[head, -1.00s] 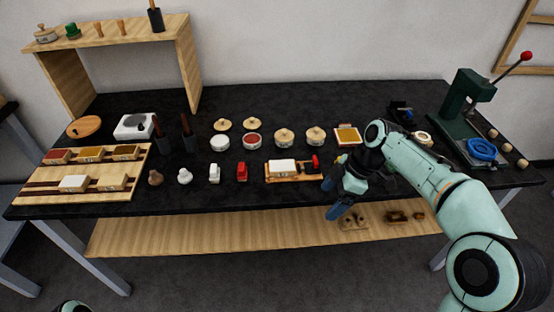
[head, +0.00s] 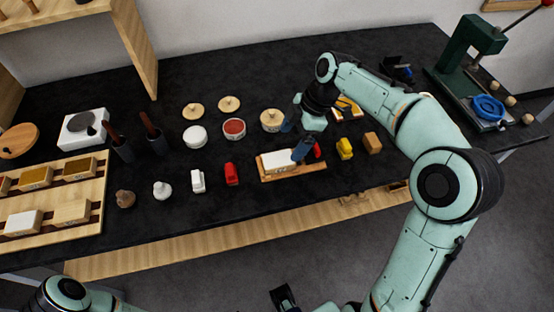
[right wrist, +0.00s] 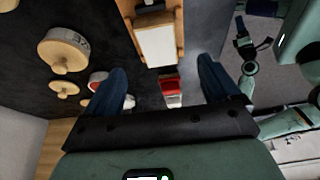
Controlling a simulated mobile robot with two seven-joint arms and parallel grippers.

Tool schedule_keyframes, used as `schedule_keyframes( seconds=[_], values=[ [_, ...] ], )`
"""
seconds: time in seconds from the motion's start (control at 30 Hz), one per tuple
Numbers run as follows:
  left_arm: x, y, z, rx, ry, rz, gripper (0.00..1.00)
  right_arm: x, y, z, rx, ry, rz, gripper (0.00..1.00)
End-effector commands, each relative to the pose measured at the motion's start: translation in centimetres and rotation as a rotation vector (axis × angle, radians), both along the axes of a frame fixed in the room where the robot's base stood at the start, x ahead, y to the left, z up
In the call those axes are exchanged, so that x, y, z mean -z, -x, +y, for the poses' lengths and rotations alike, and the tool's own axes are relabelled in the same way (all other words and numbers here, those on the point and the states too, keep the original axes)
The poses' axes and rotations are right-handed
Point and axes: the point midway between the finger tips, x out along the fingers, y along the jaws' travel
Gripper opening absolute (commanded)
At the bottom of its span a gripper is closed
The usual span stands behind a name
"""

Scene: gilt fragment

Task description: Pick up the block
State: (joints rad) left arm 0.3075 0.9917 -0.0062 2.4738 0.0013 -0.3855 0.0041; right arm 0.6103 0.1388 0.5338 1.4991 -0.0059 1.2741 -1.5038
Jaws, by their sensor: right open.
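A white-topped block (head: 278,159) lies on a small wooden tray (head: 264,176) near the table's front edge; the block also shows in the right wrist view (right wrist: 156,46), upper middle. A red piece (head: 317,151) is at the tray's right end, partly hidden by a finger. My right gripper (head: 295,137) is open, its blue fingers above the tray and near the block's right part. In the right wrist view the open fingers (right wrist: 161,68) have nothing held between them. A dark part at the bottom of the head view (head: 285,297) may be my left gripper; its jaws are unclear.
Red (head: 231,174) and white (head: 197,181) pieces stand left of the tray. A yellow piece (head: 344,148) and a wooden block (head: 373,142) are to its right. Round lidded pots (head: 271,120) stand behind. A green press (head: 470,55) is far right.

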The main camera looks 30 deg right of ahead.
Motion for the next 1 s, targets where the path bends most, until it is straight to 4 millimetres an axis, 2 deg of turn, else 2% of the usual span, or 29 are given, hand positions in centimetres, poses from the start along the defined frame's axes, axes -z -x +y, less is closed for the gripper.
schedule_keyframes(
  seconds=[0.1,0.37,0.6,0.7,0.93,1.0],
  values=[
    [0.3,0.1,0.0,0.0,0.0,0.001,0.66,1.9,-0.1,0.7,-0.001,-0.002,0.004,0.89],
    [0.5,0.1,0.0,0.0,0.0,0.001,0.66,3.7,-0.3,1.5,-0.001,0.0,0.002,0.89],
    [0.9,0.2,0.0,0.0,0.0,0.002,0.66,7.0,-0.6,2.8,0.0,-0.002,0.003,0.89],
    [0.9,0.2,0.0,0.0,0.0,0.002,0.66,7.6,-0.7,3.1,0.001,-0.001,0.001,0.89],
    [0.9,0.2,0.0,0.0,0.0,0.002,0.66,7.6,-0.8,3.1,0.001,-0.001,0.0,0.89],
    [0.9,0.2,0.0,0.0,0.0,0.002,0.66,7.6,-0.8,3.1,0.001,0.0,-0.001,0.67]
  ],
)
